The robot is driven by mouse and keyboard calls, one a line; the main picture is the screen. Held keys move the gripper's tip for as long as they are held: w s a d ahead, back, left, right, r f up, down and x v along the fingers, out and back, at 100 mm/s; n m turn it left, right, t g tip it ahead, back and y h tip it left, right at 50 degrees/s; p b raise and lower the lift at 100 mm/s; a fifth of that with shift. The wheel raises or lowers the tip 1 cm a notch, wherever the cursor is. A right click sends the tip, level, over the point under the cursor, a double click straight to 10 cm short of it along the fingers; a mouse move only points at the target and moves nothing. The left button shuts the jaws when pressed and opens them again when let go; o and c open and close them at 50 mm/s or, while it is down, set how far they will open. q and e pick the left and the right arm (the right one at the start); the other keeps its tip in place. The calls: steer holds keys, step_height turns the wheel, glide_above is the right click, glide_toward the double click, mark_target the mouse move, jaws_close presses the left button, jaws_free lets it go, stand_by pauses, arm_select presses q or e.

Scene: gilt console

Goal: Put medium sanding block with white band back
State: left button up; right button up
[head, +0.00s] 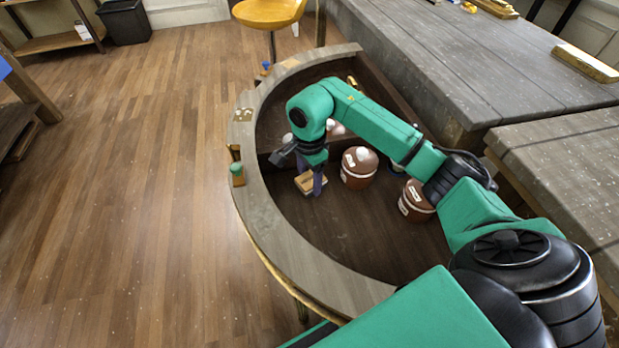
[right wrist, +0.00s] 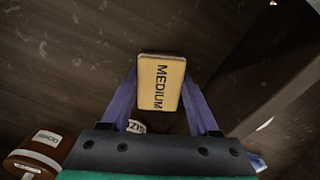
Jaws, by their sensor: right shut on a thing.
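The sanding block (head: 305,183) is tan. Its face in the right wrist view (right wrist: 161,82) reads MEDIUM; I cannot make out a white band there. My right gripper (head: 316,184) is shut on it, with a purple finger on each side in the right wrist view (right wrist: 161,105). The gripper reaches down inside the half-round console (head: 352,229), over its dark floor. I cannot tell whether the block touches that floor. My left gripper is not in view.
A brown jar with a pale band (head: 358,170) stands just right of the block, and another brown jar (head: 416,203) is further right. A dark divider crosses the console behind the gripper. A small green-topped piece (head: 236,173) sits at the console's left rim.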

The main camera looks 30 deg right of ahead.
mark_target(309, 179)
steer(key=o, duration=1.3)
step_height(309, 179, up, 12)
steer(key=shift+r, duration=0.15)
